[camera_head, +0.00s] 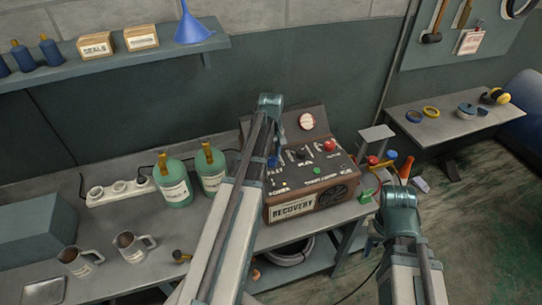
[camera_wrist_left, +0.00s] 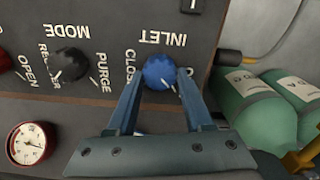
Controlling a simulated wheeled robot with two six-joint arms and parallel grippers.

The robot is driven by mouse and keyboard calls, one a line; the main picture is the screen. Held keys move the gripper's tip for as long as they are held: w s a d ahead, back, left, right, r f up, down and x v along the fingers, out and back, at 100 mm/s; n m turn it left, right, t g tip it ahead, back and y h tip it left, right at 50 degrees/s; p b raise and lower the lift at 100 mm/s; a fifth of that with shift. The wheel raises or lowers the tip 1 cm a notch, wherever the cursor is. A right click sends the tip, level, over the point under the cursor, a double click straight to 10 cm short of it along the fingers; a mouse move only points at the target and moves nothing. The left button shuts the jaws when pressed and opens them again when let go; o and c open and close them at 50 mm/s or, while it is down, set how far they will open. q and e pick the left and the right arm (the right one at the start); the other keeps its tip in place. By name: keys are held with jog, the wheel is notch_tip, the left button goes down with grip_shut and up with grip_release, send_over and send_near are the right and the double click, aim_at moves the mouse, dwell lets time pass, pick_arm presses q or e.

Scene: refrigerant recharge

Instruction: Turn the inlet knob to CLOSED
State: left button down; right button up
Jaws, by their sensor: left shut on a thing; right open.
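The blue inlet knob (camera_wrist_left: 160,72) sits on the dark panel of the recovery machine (camera_head: 310,200), below the upside-down INLET label in the left wrist view. My left gripper (camera_wrist_left: 158,88) is shut on the knob, with one finger on each side. A partly covered label beginning CLOS stands left of the knob; a small pale mark shows near the knob's lower right edge. In the head view the knob (camera_head: 272,162) shows beside my left arm, which hides most of that gripper. My right arm is at the lower right; its fingers are not visible.
The black mode knob (camera_wrist_left: 70,64) and a red gauge (camera_wrist_left: 30,143) are near the inlet knob. Green bottles (camera_head: 172,182) stand left of the machine. Mugs (camera_head: 76,261) are at the front left. Small coloured items (camera_head: 375,160) lie right of the machine.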

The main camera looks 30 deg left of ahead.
pick_arm(q)
jog(key=m, duration=0.4)
jog(key=shift+m, duration=0.4)
jog(key=m, duration=0.4)
jog(key=shift+d+m, duration=0.1)
jog(key=shift+m, duration=0.2)
jog(key=m, duration=0.4)
jog(key=shift+d, duration=0.1)
jog(key=shift+m, duration=2.1)
jog(key=shift+c, duration=1.5)
grip_release()
